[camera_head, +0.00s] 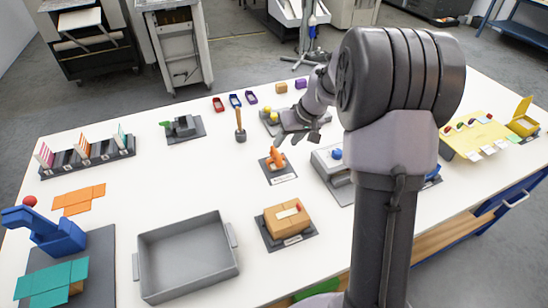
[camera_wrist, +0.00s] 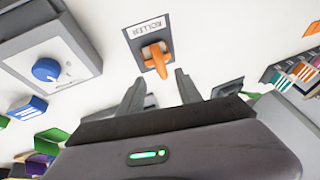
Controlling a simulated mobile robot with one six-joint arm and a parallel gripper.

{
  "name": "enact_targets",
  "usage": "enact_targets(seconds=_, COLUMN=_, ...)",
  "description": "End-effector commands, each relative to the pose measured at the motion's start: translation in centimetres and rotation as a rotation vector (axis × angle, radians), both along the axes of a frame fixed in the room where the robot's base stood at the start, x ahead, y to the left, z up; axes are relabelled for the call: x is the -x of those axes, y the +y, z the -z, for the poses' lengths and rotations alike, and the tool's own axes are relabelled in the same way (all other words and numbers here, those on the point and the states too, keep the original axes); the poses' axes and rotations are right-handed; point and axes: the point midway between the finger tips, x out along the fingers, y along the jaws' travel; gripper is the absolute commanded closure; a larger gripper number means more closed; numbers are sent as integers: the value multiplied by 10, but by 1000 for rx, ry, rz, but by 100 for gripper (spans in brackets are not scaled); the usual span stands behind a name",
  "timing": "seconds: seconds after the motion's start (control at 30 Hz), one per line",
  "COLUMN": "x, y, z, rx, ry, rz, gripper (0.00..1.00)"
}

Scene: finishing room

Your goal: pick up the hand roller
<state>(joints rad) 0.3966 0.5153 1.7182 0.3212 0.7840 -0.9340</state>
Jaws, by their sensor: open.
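The hand roller (camera_head: 276,157) is small and orange. It rests on a dark pad with a white label, near the middle of the white table. It also shows in the wrist view (camera_wrist: 154,57), where the label reads ROLLER upside down. My gripper (camera_wrist: 160,78) is open and empty, with the roller beyond its fingertips and roughly in line with the gap between them. In the head view my gripper (camera_head: 297,137) is above and slightly behind the roller, apart from it.
A grey device with a blue knob (camera_head: 336,154) stands close to the right of the roller. A cardboard box (camera_head: 280,226) on a pad and a grey tray (camera_head: 187,255) are nearer. A wooden-handled tool (camera_head: 240,125) stands to the left.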

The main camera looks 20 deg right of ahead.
Motion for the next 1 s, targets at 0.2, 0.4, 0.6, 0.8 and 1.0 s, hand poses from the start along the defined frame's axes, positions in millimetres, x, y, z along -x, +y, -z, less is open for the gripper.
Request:
enact_targets(seconds=0.2, x=-10, y=4, z=21, rx=0, ry=-1, rz=-1, gripper=59)
enact_targets(seconds=0.4, x=-27, y=12, z=55, rx=-1, ry=1, rz=-1, gripper=59)
enact_targets(seconds=0.6, x=-32, y=14, z=60, rx=0, ry=-2, rz=0, gripper=59)
enact_targets(seconds=0.8, x=-31, y=14, z=59, rx=0, ry=-1, rz=0, gripper=88)
enact_targets(seconds=1.0, x=-31, y=14, z=59, rx=0, ry=-1, rz=0, gripper=100)
